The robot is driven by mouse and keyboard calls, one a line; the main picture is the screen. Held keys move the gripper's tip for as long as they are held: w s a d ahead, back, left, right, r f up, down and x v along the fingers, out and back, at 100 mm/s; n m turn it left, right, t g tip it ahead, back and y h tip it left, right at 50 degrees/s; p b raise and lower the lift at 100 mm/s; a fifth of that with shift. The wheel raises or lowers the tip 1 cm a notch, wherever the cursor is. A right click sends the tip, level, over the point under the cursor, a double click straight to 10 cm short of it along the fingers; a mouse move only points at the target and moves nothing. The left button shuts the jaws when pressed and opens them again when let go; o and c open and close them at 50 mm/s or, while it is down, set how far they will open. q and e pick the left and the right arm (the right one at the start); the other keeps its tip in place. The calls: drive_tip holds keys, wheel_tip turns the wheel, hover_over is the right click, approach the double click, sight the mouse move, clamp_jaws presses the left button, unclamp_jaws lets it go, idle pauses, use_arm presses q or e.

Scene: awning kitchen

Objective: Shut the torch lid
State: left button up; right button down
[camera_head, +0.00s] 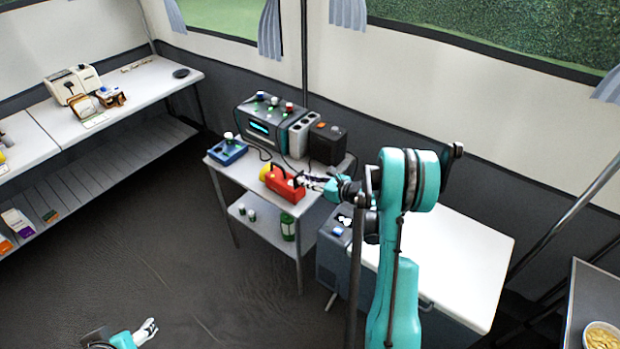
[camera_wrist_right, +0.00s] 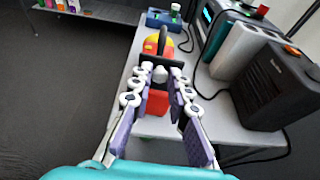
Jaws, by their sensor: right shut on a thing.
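The torch (camera_head: 286,186) is red with a yellow front end and a carrying handle on top. It lies on the upper shelf of the grey cart (camera_head: 238,175). In the right wrist view the torch (camera_wrist_right: 157,103) lies between my fingers, its yellow end pointing away. My right gripper (camera_head: 312,182) reaches in from the right at the torch's rear end and is shut on it. In the right wrist view, the fingers of this gripper (camera_wrist_right: 160,80) partly hide the torch, so the lid cannot be made out. My left gripper (camera_head: 148,331) is low at the left, over the floor, away from the cart.
Behind the torch stand a grey device with knobs (camera_head: 268,125) and a black box (camera_head: 327,144). A blue box (camera_head: 227,151) is at the cart's left corner. A green container (camera_head: 288,226) is on the lower shelf. A white-topped table (camera_head: 465,255) is at right.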

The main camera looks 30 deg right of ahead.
sight(299, 174)
drive_tip(key=g+p, duration=0.1)
drive_tip(key=w+r+g+h+p, duration=0.1)
drive_tip(key=w+a+g+p, duration=0.1)
drive_tip(key=g+p, duration=0.1)
drive_tip(key=shift+w+r+h, duration=0.2)
drive_tip(key=shift+r+h, duration=0.1)
drive_tip(key=w+g+p, duration=0.1)
drive_tip(key=g, duration=0.1)
drive_tip(key=w+g+h+p, duration=0.1)
drive_tip(key=shift+a+f+g, duration=0.1)
drive_tip(key=shift+a+g, duration=0.3)
drive_tip(key=shift+w+a+f+g+h+p, duration=0.15)
drive_tip(key=shift+w+g+h+p, duration=0.15)
drive_tip(key=shift+w+g+h, duration=0.3)
drive_tip(key=g, duration=0.1)
drive_tip(key=w+g, duration=0.1)
drive_tip(key=shift+a+f+g+h, duration=0.3)
drive_tip(key=shift+f+g+h, duration=0.05)
drive_tip(key=shift+g+h, duration=0.05)
drive_tip(key=shift+w+a+f+g+h, duration=0.15)
drive_tip(key=shift+w+f+g+h, duration=0.3)
drive_tip(key=shift+g, duration=0.6)
drive_tip(key=shift+w+a+f+g+h, duration=0.15)
drive_tip(key=shift+w+f+g+h, duration=0.25)
drive_tip(key=shift+g, duration=0.65)
drive_tip(key=shift+f, duration=0.15)
drive_tip(key=c, duration=1.4)
unclamp_jaws()
drive_tip(key=shift+c, duration=0.2)
